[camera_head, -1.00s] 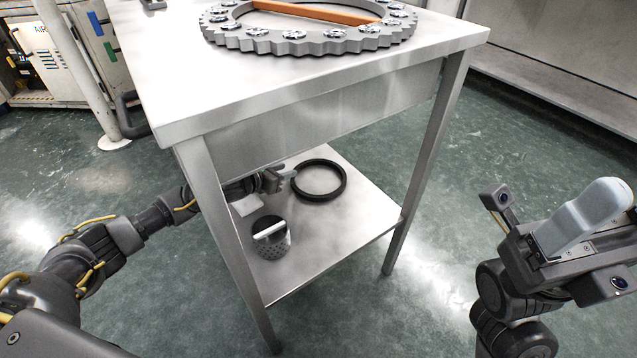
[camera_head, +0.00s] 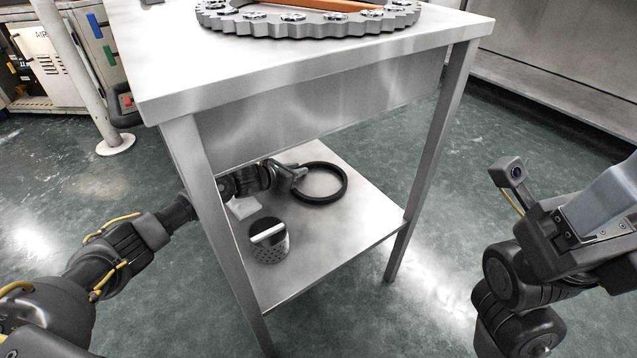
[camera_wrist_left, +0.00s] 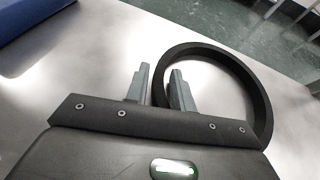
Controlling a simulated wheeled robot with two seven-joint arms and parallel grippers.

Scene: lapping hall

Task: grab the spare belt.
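The spare belt, a black ring (camera_head: 343,190), lies flat on the lower shelf of the steel table. It also shows in the left wrist view (camera_wrist_left: 262,100). My left gripper (camera_head: 300,178) reaches in under the tabletop at the belt's left side. In the left wrist view its two grey fingers (camera_wrist_left: 160,78) stand apart, with the near side of the belt's band between them. I cannot see clear contact on both sides. My right gripper (camera_head: 610,205) is raised at the right edge, away from the table, partly cut off.
A perforated metal cup (camera_head: 270,248) and a white block (camera_head: 243,207) stand on the lower shelf (camera_head: 345,238) near my left arm. Table legs and the tabletop (camera_head: 300,62) hem in the arm. A toothed grey ring (camera_head: 300,27) lies on top. A blue object (camera_wrist_left: 30,25) shows at the wrist view's corner.

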